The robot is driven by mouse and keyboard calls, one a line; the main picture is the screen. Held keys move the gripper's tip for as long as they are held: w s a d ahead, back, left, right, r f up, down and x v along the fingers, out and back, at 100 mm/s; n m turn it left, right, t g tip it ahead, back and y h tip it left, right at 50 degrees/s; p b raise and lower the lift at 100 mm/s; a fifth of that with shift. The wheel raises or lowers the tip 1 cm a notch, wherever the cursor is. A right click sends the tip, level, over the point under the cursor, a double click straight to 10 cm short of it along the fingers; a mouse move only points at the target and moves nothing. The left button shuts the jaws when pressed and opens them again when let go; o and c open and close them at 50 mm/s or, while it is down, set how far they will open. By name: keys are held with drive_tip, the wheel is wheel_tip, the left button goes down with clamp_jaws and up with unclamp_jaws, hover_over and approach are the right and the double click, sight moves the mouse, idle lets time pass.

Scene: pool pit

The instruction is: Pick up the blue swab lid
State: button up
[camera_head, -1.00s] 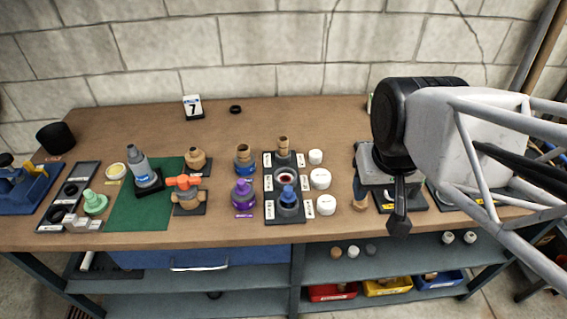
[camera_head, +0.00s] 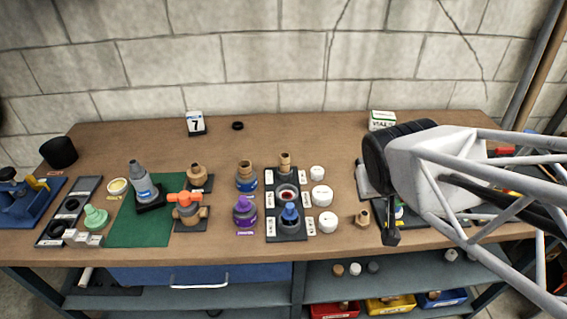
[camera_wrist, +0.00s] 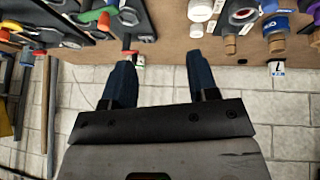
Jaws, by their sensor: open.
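A blue conical lid (camera_head: 290,213) sits on a grey base at the front of the black labelled tray (camera_head: 270,232), in the middle of the bench. I take it for the blue swab lid. My gripper (camera_head: 391,237) is well to its right, near the bench's front edge, apart from it. In the wrist view my gripper (camera_wrist: 162,77) shows two dark blue fingers spread wide with nothing between them. I cannot make out the conical lid for certain in the wrist view. A blue fitting with a wooden top (camera_head: 246,176) stands left of the tray.
White round caps (camera_head: 322,195) stand just right of the tray. A purple bottle (camera_head: 245,212) stands to its left. A wooden fitting (camera_head: 362,218) stands near my gripper. The back of the bench (camera_head: 300,135) is mostly clear. Coloured bins (camera_head: 388,305) are on the shelf below.

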drive_tip(key=w+f+n+t, duration=0.2)
drive_tip(key=w+f+t, duration=0.15)
drive_tip(key=w, duration=0.25)
drive_tip(key=n+y, duration=0.7)
drive_tip(key=y, duration=0.4)
approach(292, 207)
drive_tip(key=shift+t, duration=0.25)
drive_tip(key=x, duration=0.4)
drive_tip(key=shift+w+a+f, duration=0.15)
drive_tip(key=shift+a+f, duration=0.05)
drive_tip(key=shift+f, duration=0.15)
drive_tip(key=shift+w+a, duration=0.1)
drive_tip(key=shift+x, duration=1.2)
drive_tip(key=shift+a, duration=0.1)
drive_tip(key=shift+x, duration=2.5)
